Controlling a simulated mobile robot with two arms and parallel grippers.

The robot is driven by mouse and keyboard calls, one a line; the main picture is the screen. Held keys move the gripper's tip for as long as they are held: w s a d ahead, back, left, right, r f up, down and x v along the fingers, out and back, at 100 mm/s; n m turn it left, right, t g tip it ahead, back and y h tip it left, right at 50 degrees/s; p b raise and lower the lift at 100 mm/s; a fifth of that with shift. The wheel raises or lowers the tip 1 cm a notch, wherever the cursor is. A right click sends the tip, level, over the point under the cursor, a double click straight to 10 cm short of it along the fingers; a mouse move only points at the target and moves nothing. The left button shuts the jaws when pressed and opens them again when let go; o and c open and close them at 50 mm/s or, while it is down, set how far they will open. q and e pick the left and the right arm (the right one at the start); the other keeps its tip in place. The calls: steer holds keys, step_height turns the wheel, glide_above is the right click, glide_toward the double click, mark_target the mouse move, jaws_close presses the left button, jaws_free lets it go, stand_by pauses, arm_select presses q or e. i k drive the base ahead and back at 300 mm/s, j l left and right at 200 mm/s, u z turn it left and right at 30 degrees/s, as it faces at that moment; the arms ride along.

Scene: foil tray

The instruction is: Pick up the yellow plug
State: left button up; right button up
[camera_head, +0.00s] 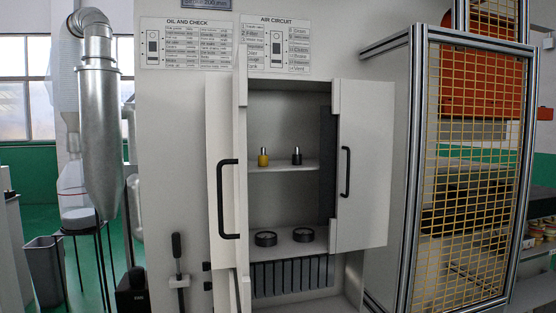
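The yellow plug (263,158) stands upright on the upper shelf (282,169) inside an open cabinet, towards the shelf's left side. It has a yellow base and a thin metal tip. A similar black plug (297,156) stands to its right, apart from it. Nothing covers the yellow plug. Neither of my grippers shows in the head view.
The cabinet's left door (222,190) and right door (364,165) stand open, each with a black handle. Two black round parts (265,239) (304,235) lie on the lower shelf. A yellow mesh guard (466,170) stands at right, and a lever (178,262) sticks out at lower left.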

mark_target(263, 158)
steer(key=i+l+u, duration=0.1)
steer(key=l, duration=0.2)
steer(key=i+l+u, duration=0.1)
steer(key=i+l, duration=0.3)
steer(key=l, duration=0.25)
steer(key=i+l+u, duration=0.15)
steer(key=l, duration=0.15)
steer(key=i+l+u, duration=0.1)
steer(key=l, duration=0.25)
steer(key=i+l+u, duration=0.1)
steer(key=l, duration=0.25)
